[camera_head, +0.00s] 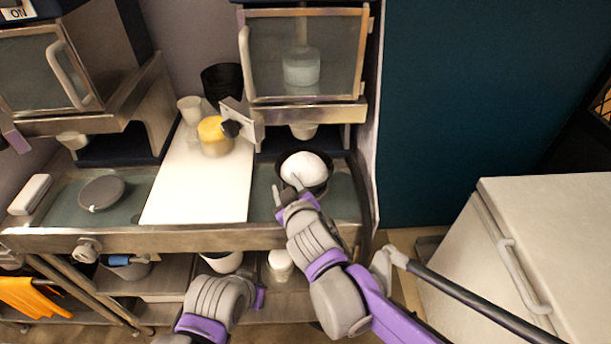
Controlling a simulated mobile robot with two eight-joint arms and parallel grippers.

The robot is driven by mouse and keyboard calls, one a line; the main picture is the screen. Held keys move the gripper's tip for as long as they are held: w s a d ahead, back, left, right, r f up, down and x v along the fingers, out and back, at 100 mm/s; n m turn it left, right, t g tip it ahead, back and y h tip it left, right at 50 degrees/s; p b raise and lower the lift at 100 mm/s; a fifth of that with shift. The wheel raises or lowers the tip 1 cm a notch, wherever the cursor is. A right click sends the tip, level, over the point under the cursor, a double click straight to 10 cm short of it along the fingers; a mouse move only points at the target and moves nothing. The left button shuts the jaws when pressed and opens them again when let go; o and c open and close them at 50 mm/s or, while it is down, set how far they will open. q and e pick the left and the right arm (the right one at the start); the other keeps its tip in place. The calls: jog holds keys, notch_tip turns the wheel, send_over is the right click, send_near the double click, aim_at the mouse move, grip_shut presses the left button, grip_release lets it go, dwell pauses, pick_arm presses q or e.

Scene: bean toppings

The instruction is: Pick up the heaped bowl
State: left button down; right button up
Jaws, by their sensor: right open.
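The heaped bowl (304,167) is dark with a rounded white heap rising above its rim. It stands on the counter right of the white board, below the right-hand glass-doored appliance. My right gripper (289,188) is at the bowl's near left side, open. Its fingertips overlap the near edge of the bowl in the picture, and I cannot tell whether they touch it. Part of the bowl's near side is hidden behind the gripper. My left arm shows at the bottom, below the counter edge, and its fingers cannot be made out.
A white board (200,187) lies left of the bowl, with a yellow-topped container (215,137) and a white cup (190,110) at its back. A grey round lid (102,192) lies further left. The appliance (304,60) overhangs behind the bowl. A white chest (560,240) stands right.

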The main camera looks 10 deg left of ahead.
aim_at(282, 178)
jog(key=shift+x, duration=0.95)
jog(key=x, duration=0.4)
jog(key=shift+w+f, duration=0.2)
jog(key=shift+f, duration=0.05)
jog(key=shift+d, duration=0.1)
grip_shut()
jog(key=shift+s, duration=0.1)
